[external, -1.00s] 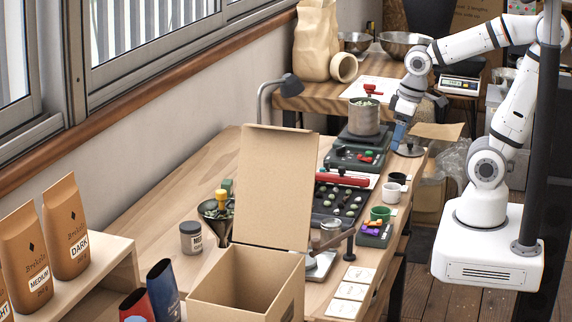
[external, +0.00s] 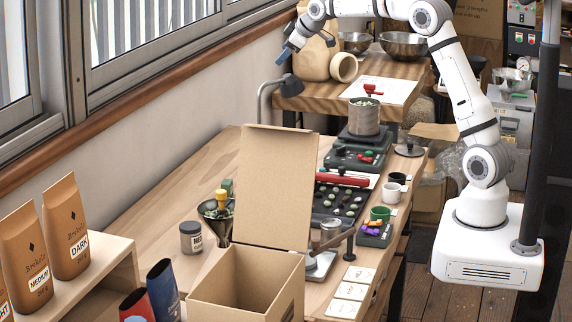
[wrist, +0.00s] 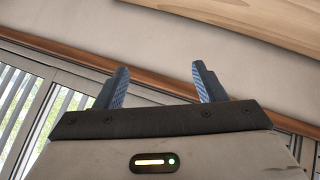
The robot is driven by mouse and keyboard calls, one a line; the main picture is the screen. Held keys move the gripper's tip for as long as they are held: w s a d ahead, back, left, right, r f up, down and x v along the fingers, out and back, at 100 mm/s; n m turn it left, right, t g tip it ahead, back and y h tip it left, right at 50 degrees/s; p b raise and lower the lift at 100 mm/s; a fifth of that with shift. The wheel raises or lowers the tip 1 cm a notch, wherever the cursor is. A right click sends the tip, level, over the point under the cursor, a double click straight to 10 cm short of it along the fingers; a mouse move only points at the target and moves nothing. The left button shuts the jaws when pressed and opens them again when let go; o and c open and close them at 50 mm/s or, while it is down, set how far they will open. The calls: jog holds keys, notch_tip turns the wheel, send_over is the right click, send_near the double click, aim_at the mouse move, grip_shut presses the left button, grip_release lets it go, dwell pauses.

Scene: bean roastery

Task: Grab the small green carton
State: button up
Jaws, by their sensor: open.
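A small green block-like thing (external: 227,187), which looks like the green carton, stands on the wooden bench behind a funnel-shaped grinder with a yellow top. The grinder hides part of it, and its shape is hard to make out. My gripper (external: 284,54) is raised near the window wall, above the desk lamp and well above and beyond the green thing. In the wrist view my gripper (wrist: 162,82) shows two blue fingers spread apart with nothing between them. The green thing does not show in the wrist view.
An open cardboard box (external: 245,283) with a tall raised flap stands at the bench front. The lamp (external: 287,82) rises near the wall. A grey jar (external: 191,238) stands left of the grinder (external: 216,215). The bench (external: 165,190) is bare at left.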

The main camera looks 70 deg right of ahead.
jog(key=w+a+f+g+y+b, duration=0.1)
jog(key=w+a+f+b, duration=0.25)
jog(key=f, duration=0.45)
jog(key=w+a+f+y+b, duration=0.1)
jog(key=w+a+f+b, duration=0.2)
jog(key=f+b, duration=0.35)
jog(key=g+y+b, duration=0.2)
jog(key=b, duration=0.4)
send_near(227, 181)
jog(key=shift+m, duration=0.3)
jog(key=x, duration=0.5)
jog(key=shift+w+d+f, duration=0.1)
jog(key=shift+d+f, duration=0.05)
jog(key=shift+f, duration=0.05)
jog(key=shift+a+g, duration=0.3)
jog(key=x, duration=0.5)
jog(key=shift+b, duration=0.3)
jog(key=shift+r, duration=0.1)
jog(key=shift+c, duration=0.4)
jog(key=c, duration=1)
jog(key=shift+o, duration=0.2)
jog(key=shift+r, duration=0.1)
